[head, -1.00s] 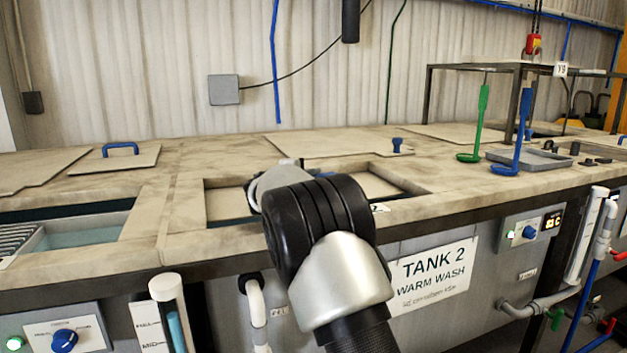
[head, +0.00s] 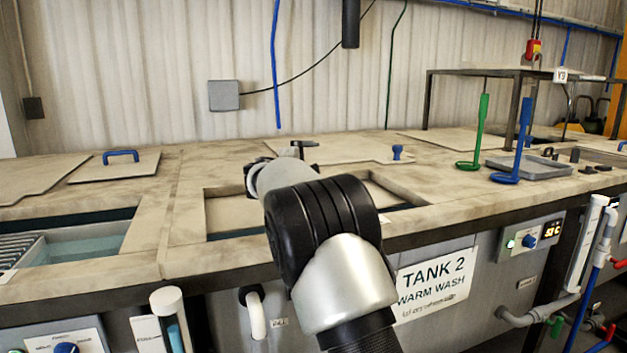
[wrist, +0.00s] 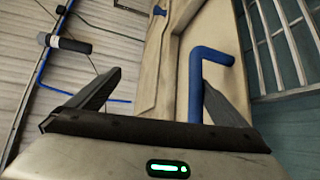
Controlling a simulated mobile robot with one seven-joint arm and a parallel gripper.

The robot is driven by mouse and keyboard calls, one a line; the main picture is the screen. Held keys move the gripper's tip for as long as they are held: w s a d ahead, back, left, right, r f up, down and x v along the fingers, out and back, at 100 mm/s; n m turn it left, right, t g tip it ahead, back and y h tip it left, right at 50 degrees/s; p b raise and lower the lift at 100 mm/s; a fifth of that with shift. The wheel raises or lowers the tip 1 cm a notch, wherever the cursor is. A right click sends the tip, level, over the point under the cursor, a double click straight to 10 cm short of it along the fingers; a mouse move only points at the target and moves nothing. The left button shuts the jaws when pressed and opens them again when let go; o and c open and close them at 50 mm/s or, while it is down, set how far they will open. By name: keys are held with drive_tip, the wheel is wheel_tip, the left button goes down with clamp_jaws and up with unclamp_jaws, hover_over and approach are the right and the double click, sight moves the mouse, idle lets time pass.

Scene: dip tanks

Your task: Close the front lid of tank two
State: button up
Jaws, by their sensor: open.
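Tank two, marked by its TANK 2 WARM WASH sign (head: 434,283), has a rectangular opening in the bench top. A beige panel (head: 228,212), seemingly its front lid, lies within the opening, with a dark gap along the front and right edges. My arm hides its middle. My gripper (head: 299,147) shows just above the opening, mostly behind my own wrist. In the wrist view my gripper (wrist: 162,78) is open. Contact cannot be told.
A flat lid with a blue handle (head: 121,155) lies at left, behind an open tank of teal liquid (head: 75,247). A blue knob (head: 397,152) stands on the rear cover. Green (head: 480,125) and blue (head: 522,130) upright tools and a grey tray (head: 545,165) are at right.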

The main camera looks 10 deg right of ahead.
drive_tip(key=shift+o, duration=0.3)
drive_tip(key=r, duration=0.5)
drive_tip(key=shift+d+r+p, duration=0.2)
drive_tip(key=shift+p, duration=0.1)
drive_tip(key=f, duration=0.3)
drive_tip(key=shift+s+a+f, duration=0.15)
drive_tip(key=shift+s+f, duration=0.05)
drive_tip(key=shift+c, duration=0.5)
drive_tip(key=shift+o, duration=0.2)
drive_tip(key=shift+s+a+f+b, duration=0.15)
drive_tip(key=shift+s+a+b, duration=0.35)
drive_tip(key=shift+b, duration=0.25)
drive_tip(key=shift+o, duration=0.2)
drive_tip(key=shift+b+v, duration=1.1)
drive_tip(key=shift+v, duration=0.85)
drive_tip(key=shift+b+v, duration=1.15)
drive_tip(key=shift+v, duration=1.25)
drive_tip(key=shift+s+a, duration=0.3)
drive_tip(key=shift+a, duration=0.2)
drive_tip(key=c, duration=1.2)
drive_tip(key=shift+s+d+f+b+v, duration=0.15)
drive_tip(key=shift+b+v, duration=0.1)
drive_tip(key=shift+v, duration=1.25)
drive_tip(key=shift+s+f+b+v, duration=0.1)
drive_tip(key=shift+f+b+v, duration=0.15)
drive_tip(key=shift+v, duration=1.25)
drive_tip(key=shift+d+f+b+v, duration=0.1)
drive_tip(key=shift+b+v, duration=0.15)
drive_tip(key=shift+v, duration=1.2)
